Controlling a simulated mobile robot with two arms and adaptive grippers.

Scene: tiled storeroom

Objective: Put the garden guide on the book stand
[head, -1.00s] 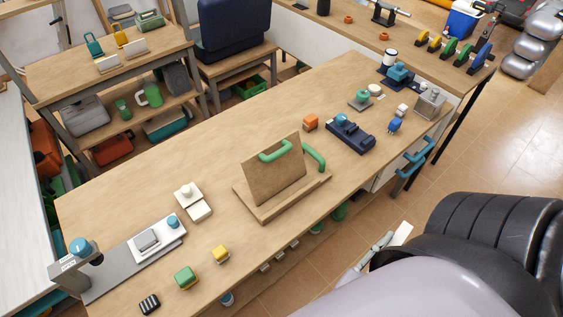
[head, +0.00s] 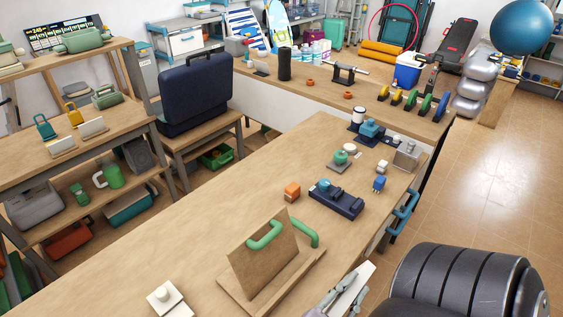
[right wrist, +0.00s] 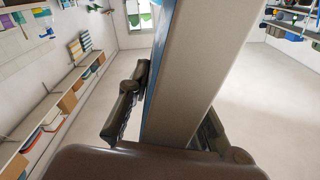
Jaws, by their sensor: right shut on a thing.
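The book stand (head: 277,257) is a wooden easel on a flat base with two green curved arms. It stands empty on the near part of the long wooden table. My right gripper (head: 343,292) is beyond the table's front edge, to the right of the stand and apart from it. It is shut on a pale slab with a blue edge, which I take to be the garden guide (right wrist: 190,65). The slab runs upright between the two dark fingers in the right wrist view; its cover title is hidden. My left gripper is not in view.
Bare wood lies left of the stand.

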